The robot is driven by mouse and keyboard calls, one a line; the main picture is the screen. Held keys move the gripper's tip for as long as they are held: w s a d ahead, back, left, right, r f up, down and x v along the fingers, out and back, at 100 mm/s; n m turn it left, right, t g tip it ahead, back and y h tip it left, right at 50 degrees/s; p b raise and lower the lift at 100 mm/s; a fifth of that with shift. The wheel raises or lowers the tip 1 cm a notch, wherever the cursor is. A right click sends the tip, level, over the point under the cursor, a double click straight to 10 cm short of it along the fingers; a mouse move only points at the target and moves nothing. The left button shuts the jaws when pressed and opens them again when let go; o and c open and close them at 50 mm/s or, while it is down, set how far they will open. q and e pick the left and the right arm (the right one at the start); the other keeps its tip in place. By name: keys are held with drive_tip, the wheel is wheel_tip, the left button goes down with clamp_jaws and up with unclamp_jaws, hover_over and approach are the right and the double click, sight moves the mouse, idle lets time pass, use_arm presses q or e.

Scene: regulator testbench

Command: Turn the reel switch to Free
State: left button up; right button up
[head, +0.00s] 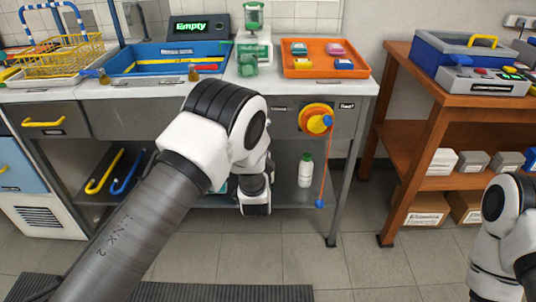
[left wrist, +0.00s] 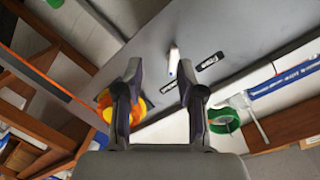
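The orange and yellow reel (head: 316,120) is mounted on the bench's grey front panel, with an orange cord hanging to a blue ball (head: 320,203). In the left wrist view the reel (left wrist: 106,104) is partly hidden behind one finger. A small white lever (left wrist: 174,62), seemingly the reel switch, stands on the panel between two dark labels (left wrist: 210,61); their text is too small to read. My left gripper (left wrist: 159,69) is open and empty, pointing at the panel, the lever appearing between its fingertips. I cannot tell the remaining distance. My right gripper is out of view.
The bench top holds an orange tray (head: 325,72) with several small blocks, a blue tray (head: 165,72), and a display (head: 198,27) reading "Empty". A white bottle (head: 306,170) stands on the lower shelf. A wooden shelf unit (head: 405,120) is at right.

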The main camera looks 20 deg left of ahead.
use_arm(q)
drive_tip(key=w+a+r+t+b, duration=0.1)
drive_tip(key=w+r, duration=0.2)
drive_tip(key=w, duration=0.6)
drive_tip(key=shift+a+y, duration=0.3)
drive_tip(key=shift+y, duration=0.1)
clamp_jaws()
